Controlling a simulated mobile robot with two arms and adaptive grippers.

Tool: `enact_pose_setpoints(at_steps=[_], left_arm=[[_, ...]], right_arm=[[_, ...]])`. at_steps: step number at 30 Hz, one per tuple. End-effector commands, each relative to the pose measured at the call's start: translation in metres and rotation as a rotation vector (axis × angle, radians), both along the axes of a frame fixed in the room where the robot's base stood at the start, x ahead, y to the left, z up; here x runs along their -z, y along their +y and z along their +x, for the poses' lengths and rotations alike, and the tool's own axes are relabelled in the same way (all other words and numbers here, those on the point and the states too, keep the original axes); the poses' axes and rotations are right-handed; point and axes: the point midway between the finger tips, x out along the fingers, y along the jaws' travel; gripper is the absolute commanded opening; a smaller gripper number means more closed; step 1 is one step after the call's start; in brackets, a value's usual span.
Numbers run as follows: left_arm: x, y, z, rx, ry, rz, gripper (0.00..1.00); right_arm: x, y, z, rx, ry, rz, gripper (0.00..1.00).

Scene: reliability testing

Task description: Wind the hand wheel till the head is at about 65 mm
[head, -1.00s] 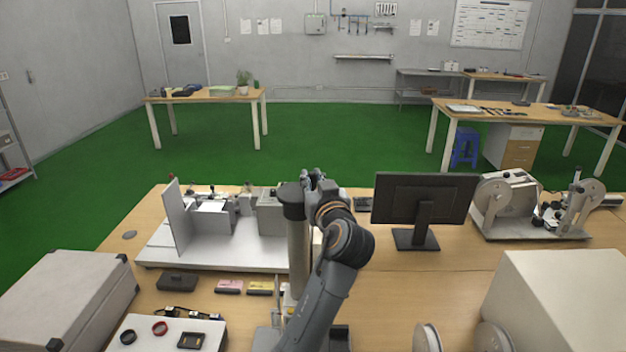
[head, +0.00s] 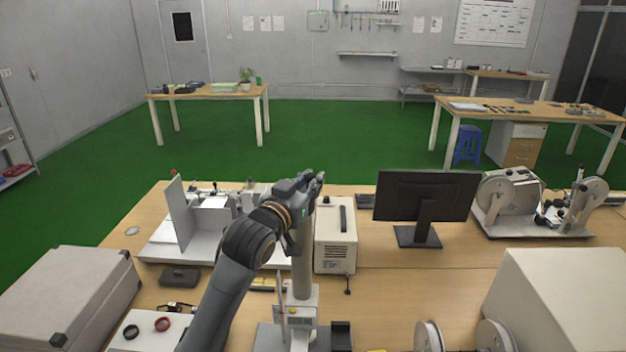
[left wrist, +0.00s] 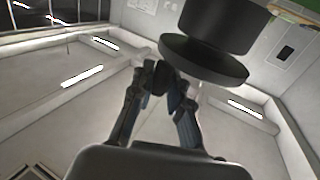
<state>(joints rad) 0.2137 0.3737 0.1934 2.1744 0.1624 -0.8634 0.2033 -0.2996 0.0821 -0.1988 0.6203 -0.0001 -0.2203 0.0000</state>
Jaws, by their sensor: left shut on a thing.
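The test stand's pale column (head: 303,262) rises from the front of the bench. A small head with a display (head: 299,318) sits low on it, its reading too small to make out. A pale strip, perhaps the scale (head: 280,295), stands left of the column. My left gripper (head: 318,180) is at the column's top and hides the hand wheel in the head view. In the left wrist view the hand wheel (left wrist: 205,62) is a dark disc. My left gripper's fingers (left wrist: 163,80) are shut at its edge, on a dark part of it. My right gripper is out of view.
A cream box with a handle (head: 336,235) stands right behind the column, and a monitor (head: 425,197) further right. A white machine (head: 160,245) lies behind my left arm.

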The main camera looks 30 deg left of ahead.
Motion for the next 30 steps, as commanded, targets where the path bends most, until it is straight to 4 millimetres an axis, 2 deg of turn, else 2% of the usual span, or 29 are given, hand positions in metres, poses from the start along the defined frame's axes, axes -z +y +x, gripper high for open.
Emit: enact_pose_setpoints(at_steps=[15, 30], left_arm=[[0.006, 0.005, -0.01, 0.315, 0.01, 0.006, 0.0], [0.004, 0.006, -0.013, 0.43, 0.009, 0.0, 0.0]], right_arm=[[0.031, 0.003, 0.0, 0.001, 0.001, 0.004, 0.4], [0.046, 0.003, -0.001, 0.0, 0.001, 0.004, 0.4]])
